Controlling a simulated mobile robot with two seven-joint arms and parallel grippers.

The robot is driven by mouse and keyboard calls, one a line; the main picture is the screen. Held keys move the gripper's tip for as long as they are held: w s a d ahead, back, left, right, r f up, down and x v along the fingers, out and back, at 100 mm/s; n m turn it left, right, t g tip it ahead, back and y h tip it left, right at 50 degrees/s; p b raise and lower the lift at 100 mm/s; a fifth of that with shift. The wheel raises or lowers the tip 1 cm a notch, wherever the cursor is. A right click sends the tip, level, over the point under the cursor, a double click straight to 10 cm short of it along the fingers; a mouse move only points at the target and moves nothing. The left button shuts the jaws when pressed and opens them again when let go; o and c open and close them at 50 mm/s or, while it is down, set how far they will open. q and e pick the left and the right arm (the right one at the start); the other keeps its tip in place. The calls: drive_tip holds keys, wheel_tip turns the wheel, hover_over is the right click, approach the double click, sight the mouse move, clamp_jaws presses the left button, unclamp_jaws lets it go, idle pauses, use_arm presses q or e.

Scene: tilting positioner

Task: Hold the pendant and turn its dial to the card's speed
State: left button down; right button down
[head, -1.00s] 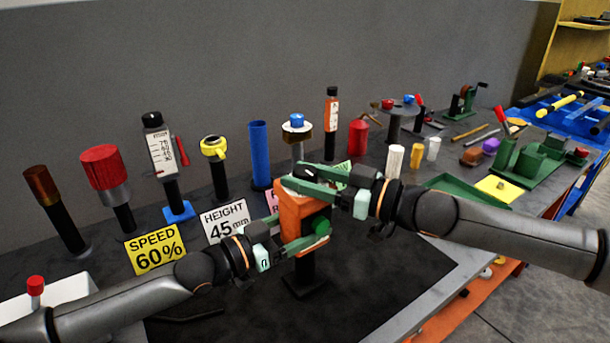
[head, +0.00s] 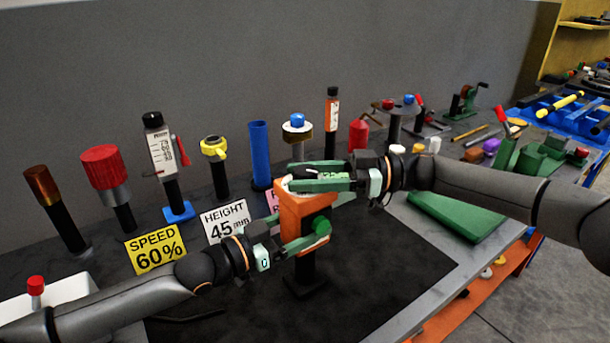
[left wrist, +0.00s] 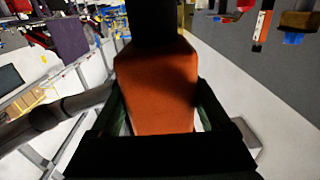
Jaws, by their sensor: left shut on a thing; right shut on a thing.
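The orange pendant (head: 291,212) stands upright on a black post in the head view, with a white face on top. It fills the middle of the left wrist view (left wrist: 155,85). My left gripper (head: 303,240) is shut on the pendant's body, a finger on each side. My right gripper (head: 298,177) is shut at the pendant's top, on the dial, which its fingers mostly hide. A green knob (head: 321,226) sticks out of the pendant's side. The yellow card (head: 155,250) reads SPEED 60%. The dial's setting is not readable.
A white card (head: 224,220) reads HEIGHT 45 mm, and a pink card is partly hidden behind the pendant. Several upright tools stand behind, including a blue tube (head: 260,155) and a red-capped post (head: 104,170). A green tray (head: 457,215) lies right. The dark mat (head: 370,275) in front is clear.

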sight(305, 170)
drive_tip(key=shift+w+n+g+h, duration=0.15)
drive_tip(key=shift+n+g+h, duration=0.15)
drive_tip(key=shift+n+g, duration=0.95)
drive_tip(key=shift+g, duration=1.05)
drive_tip(key=shift+c, duration=1.4)
unclamp_jaws()
wheel_tip(305, 170, up, 10)
drive_tip(key=shift+r, duration=0.1)
